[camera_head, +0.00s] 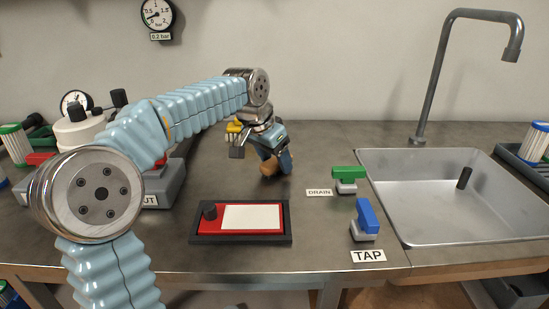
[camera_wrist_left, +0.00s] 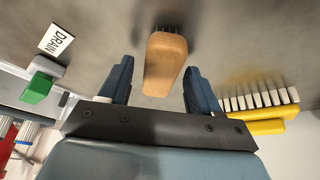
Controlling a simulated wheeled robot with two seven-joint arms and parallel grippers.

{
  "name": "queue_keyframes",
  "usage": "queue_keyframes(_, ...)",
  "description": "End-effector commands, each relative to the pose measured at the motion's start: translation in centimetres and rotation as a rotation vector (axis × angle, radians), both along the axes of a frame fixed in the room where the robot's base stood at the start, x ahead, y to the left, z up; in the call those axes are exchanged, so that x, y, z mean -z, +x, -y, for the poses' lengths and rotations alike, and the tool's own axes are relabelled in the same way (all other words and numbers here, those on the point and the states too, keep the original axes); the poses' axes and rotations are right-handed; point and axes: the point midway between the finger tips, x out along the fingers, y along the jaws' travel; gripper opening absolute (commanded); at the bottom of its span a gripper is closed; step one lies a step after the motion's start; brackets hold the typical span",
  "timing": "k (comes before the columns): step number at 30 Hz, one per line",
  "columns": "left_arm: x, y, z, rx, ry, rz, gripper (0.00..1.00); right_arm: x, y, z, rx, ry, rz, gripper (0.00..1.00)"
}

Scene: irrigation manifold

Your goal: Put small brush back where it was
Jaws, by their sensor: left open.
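A small brush with a tan wooden back (camera_head: 268,168) stands on the bench below my left gripper (camera_head: 275,157). In the left wrist view the wooden brush (camera_wrist_left: 165,62) lies between the two blue fingertips, with dark bristles partly showing at its far end. The fingers (camera_wrist_left: 160,84) are open, with a gap on each side of it. A yellow brush with white bristles (camera_wrist_left: 262,112) is beside the right-hand finger in the wrist view. It shows partly behind my left gripper in the head view (camera_head: 233,127). My right gripper is not in view.
A black tray (camera_head: 240,240) with a red-and-white panel lies at the front. The green DRAIN valve (camera_head: 348,173) and blue TAP valve (camera_head: 366,217) stand right of it, before the metal sink (camera_head: 420,215). Bare bench lies between tray and brush.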

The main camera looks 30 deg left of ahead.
Motion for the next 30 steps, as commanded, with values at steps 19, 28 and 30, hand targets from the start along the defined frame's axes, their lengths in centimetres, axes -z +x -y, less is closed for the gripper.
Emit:
queue_keyframes(19, -9.9, -3.7, -0.9, 0.000, 0.000, 0.003, 0.63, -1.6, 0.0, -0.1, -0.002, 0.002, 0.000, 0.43)
queue_keyframes(28, -11.4, -4.5, -1.1, 0.000, 0.000, 0.000, 0.63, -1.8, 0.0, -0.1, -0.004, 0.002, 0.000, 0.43)
queue_keyframes(30, -11.4, -4.5, -1.1, 0.000, 0.000, 0.000, 0.63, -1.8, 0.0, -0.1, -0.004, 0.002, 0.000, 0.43)
